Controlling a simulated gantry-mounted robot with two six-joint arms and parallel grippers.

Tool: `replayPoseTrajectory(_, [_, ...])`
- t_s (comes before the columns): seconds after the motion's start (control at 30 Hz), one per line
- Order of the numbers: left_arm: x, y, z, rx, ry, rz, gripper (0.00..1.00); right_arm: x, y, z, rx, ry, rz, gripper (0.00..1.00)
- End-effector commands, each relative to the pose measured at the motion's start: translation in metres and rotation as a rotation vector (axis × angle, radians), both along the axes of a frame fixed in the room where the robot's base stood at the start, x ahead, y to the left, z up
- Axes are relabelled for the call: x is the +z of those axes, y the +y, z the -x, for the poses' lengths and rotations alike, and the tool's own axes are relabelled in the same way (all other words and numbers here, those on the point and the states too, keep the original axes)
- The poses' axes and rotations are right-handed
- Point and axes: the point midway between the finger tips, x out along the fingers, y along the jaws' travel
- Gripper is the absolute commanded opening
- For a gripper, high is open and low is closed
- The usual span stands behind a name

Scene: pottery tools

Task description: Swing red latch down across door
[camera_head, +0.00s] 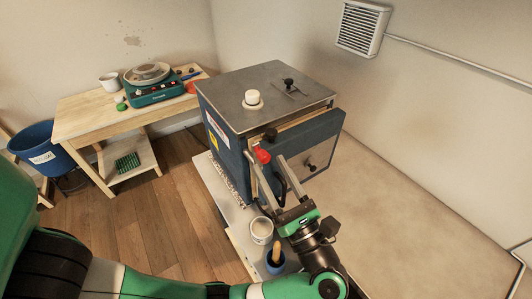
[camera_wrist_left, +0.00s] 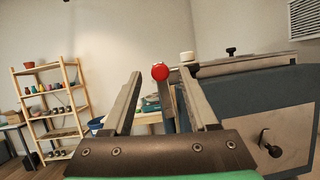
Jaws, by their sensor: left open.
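The red latch knob (camera_head: 262,155) is at the near left corner of the blue kiln (camera_head: 225,155), beside its door (camera_head: 315,150). A tan strip shows between the door's top edge and the kiln body. My left gripper (camera_head: 267,165) is open, its fingers reaching to either side of the red knob. In the left wrist view the red knob (camera_wrist_left: 160,71) appears between the two fingertips (camera_wrist_left: 161,76), with a grey bar below it. I cannot tell whether a finger touches it. My right gripper is not in view.
A white tub (camera_head: 261,230) and a blue pot (camera_head: 275,262) with a wooden handle stand just left of my left gripper. A wooden table (camera_head: 90,118) with a potter's wheel is at the back left. Open floor lies between.

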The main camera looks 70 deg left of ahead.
Motion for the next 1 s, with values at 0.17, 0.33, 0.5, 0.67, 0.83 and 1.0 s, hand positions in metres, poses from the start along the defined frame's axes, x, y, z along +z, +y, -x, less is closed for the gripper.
replayPoseTrajectory(0.17, [0.011, 0.025, 0.004, 0.002, 0.000, 0.000, 0.59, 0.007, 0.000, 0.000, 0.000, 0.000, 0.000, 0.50])
replayPoseTrajectory(0.33, [0.013, 0.031, 0.005, 0.000, 0.000, -0.001, 0.59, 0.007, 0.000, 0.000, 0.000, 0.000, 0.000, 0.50])
replayPoseTrajectory(0.5, [0.013, 0.031, 0.005, -0.001, 0.001, -0.001, 0.59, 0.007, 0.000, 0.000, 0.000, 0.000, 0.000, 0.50])
replayPoseTrajectory(0.67, [0.012, 0.030, 0.005, 0.000, 0.000, -0.001, 0.30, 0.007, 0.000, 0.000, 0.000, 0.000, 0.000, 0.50])
replayPoseTrajectory(0.83, [0.013, 0.030, 0.005, 0.000, 0.000, 0.000, 0.00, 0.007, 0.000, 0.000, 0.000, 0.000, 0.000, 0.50])
replayPoseTrajectory(1.0, [0.013, 0.030, 0.005, 0.000, 0.000, 0.000, 0.00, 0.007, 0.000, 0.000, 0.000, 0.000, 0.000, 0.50])
